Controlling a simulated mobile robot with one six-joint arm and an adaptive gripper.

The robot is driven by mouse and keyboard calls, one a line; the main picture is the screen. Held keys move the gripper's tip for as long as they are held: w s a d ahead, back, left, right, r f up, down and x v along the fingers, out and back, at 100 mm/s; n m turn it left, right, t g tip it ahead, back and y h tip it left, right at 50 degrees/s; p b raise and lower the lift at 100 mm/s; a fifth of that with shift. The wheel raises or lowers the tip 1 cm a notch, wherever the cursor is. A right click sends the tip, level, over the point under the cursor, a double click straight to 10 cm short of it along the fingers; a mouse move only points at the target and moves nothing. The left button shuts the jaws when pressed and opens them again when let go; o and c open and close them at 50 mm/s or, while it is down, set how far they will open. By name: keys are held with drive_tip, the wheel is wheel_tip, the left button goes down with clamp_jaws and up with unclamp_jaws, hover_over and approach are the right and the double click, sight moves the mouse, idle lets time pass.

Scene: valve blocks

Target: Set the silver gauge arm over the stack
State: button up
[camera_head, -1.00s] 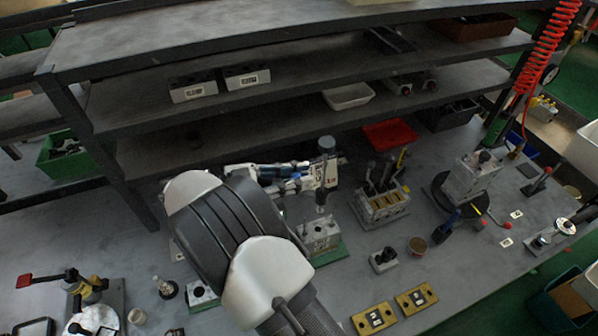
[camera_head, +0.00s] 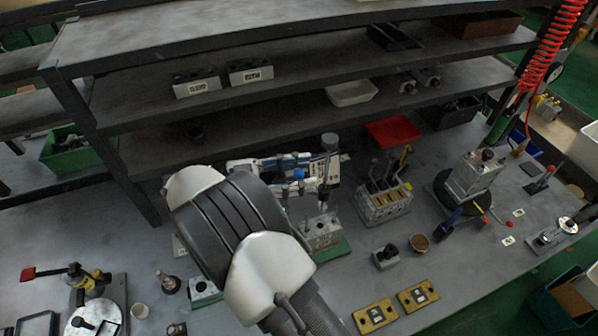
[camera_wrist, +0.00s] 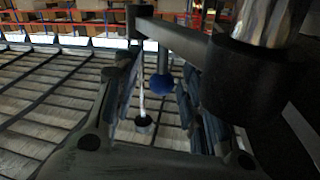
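A silver upright post (camera_head: 328,165) with a grey cap stands at a grey valve block stack (camera_head: 322,232) on a green plate. In the wrist view, a thick silver column (camera_wrist: 272,22) carries a black collar with a dark arm (camera_wrist: 180,38) reaching left; I take this as the gauge arm. A blue ball knob (camera_wrist: 162,85) hangs below that arm. My gripper (camera_wrist: 160,110) has its fingers apart on both sides of the knob, with no clear contact. In the head view my gripper (camera_head: 308,172) is beside the post, partly hidden by my arm.
A valve block with several levers (camera_head: 383,200) stands to the right, before a red tray (camera_head: 392,132). A small grey block (camera_head: 386,257) and two brass plates (camera_head: 375,316) (camera_head: 418,295) lie in front. Shelves (camera_head: 250,125) overhang the back.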

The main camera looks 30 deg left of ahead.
sight(299, 171)
wheel_tip(299, 171, up, 10)
idle(0.5)
idle(0.4)
